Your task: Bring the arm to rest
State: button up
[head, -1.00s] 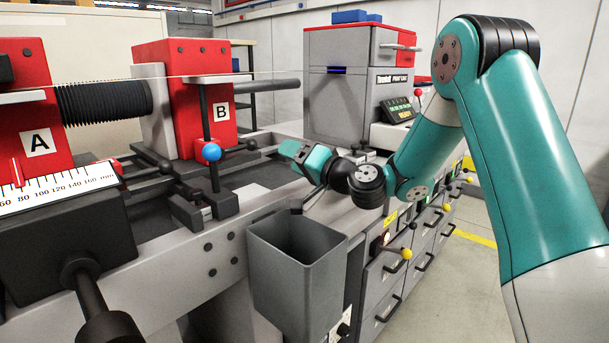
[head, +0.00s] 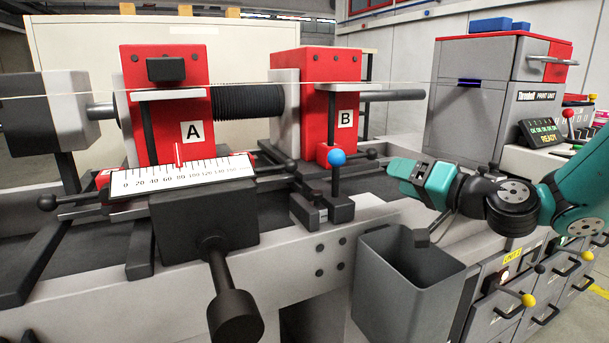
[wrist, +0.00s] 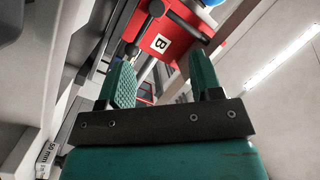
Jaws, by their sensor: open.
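My gripper (head: 400,178) is at the right of the rewinder in the head view, pointing left toward the red B block (head: 332,90). It is above the grey bin (head: 408,285) and apart from the blue-knobbed lever (head: 336,158). In the wrist view the two teal fingers of my gripper (wrist: 160,82) stand apart with nothing between them. Beyond them the red B block (wrist: 170,30) shows, with part of the blue knob (wrist: 212,3) at the top edge. My forearm runs off the right edge of the head view.
The red A block (head: 165,115), a white scale (head: 185,176) and a black crank handle (head: 235,315) are at the left. The grey print unit (head: 485,100) stands behind my arm. Drawers with yellow-knobbed levers (head: 528,299) are at the lower right.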

jog(key=s+a+r+n+g+p, duration=0.2)
jog(key=s+a+n+g+p, duration=0.15)
jog(key=s+a+g, duration=0.35)
jog(key=s+a+r+n+g+p, duration=0.25)
jog(key=s+a+n, duration=0.2)
jog(key=s, duration=0.45)
jog(key=s+d+g+h+p, duration=0.3)
jog(key=s+h, duration=0.3)
jog(key=s, duration=0.8)
jog(key=shift+s+d+f+n+g, duration=0.2)
jog(key=shift+s+d+n+g, duration=0.15)
jog(key=shift+d+g, duration=0.35)
jog(key=shift+a, duration=0.15)
